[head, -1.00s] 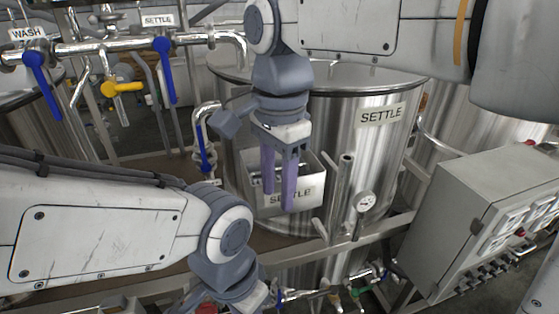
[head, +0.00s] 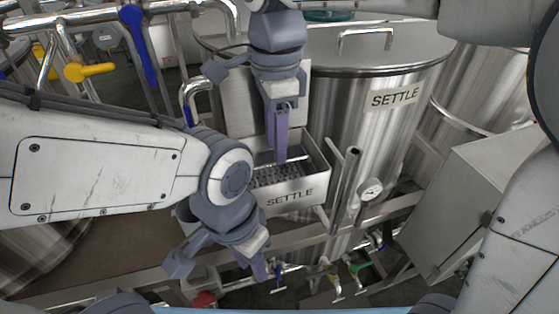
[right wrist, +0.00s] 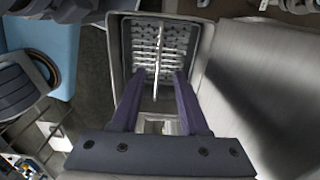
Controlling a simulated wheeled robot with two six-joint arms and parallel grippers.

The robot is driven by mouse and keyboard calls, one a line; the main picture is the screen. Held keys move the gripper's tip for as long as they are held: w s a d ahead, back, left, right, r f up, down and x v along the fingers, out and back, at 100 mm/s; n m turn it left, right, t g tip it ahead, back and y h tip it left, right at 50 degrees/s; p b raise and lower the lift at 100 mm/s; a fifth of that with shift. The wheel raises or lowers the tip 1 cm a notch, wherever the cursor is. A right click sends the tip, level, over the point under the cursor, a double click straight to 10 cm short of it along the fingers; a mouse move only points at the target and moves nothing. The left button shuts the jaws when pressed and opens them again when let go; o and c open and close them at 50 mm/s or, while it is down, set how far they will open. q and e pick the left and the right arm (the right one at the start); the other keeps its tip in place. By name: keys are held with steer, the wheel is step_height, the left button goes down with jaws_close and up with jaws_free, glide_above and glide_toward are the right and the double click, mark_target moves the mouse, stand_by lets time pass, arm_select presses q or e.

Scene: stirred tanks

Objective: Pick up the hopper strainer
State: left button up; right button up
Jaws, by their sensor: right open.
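The hopper strainer (head: 285,174) is a grey perforated insert inside the open metal hopper (head: 296,193) labelled SETTLE on the front of the tank. In the right wrist view the strainer (right wrist: 160,45) shows rows of holes and a thin bar along its middle. My right gripper (head: 280,158) points down over the hopper with purple fingers. In the right wrist view the right gripper (right wrist: 164,76) is open, its fingertips on either side of the bar's line; contact cannot be told. My left gripper (head: 262,272) hangs low in front of the hopper, clear of it; its jaw gap is unclear.
The steel SETTLE tank (head: 370,115) stands behind the hopper. An upright pipe (head: 345,180) and a dial gauge (head: 371,190) are just right of it. A grey control box (head: 465,200) is farther right. Blue and yellow valve handles (head: 90,72) are at upper left.

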mark_target(278, 175)
steer(key=shift+s+f, duration=0.1)
steer(key=shift+f, duration=0.1)
steer(key=f+p, duration=0.2)
steer(key=f, duration=0.2)
steer(key=shift+d+f, duration=0.1)
steer(key=shift+d, duration=0.1)
steer(key=shift+f, duration=0.35)
jaws_close()
stand_by(0.8)
